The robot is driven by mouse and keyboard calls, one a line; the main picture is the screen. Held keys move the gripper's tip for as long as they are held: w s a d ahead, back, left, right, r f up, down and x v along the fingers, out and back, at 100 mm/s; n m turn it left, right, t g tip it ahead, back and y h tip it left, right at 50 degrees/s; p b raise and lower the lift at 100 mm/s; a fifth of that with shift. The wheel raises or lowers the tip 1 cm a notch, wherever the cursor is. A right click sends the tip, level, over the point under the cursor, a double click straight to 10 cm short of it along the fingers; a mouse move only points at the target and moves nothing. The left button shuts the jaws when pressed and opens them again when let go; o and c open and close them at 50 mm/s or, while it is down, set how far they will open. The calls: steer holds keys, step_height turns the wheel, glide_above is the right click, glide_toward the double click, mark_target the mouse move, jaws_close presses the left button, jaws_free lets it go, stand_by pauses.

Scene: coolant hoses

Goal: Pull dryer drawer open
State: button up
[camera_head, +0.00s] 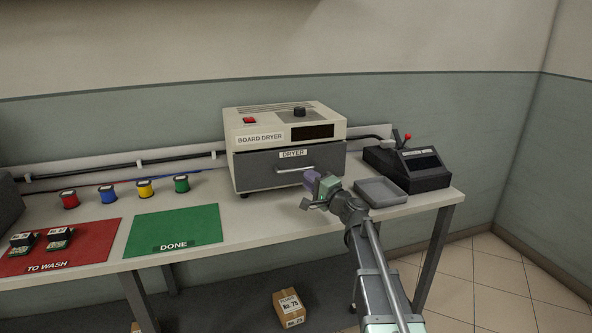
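The board dryer (288,133) is a cream box with a dark grey drawer (262,171) in its front, labelled DRYER. The drawer looks closed, flush with the housing.
A grey tray (381,193) and a black device with a red-knobbed lever (412,167) stand right of the dryer. A green DONE mat (174,229), a red TO WASH mat (92,240) with black items, and several coloured spools lie left. A cardboard box (288,308) is below the bench.

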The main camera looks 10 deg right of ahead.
mark_target(297, 170)
steer(key=x, duration=0.6)
steer(key=shift+w+a+p, duration=0.2)
steer(key=shift+p, duration=0.2)
jaws_close()
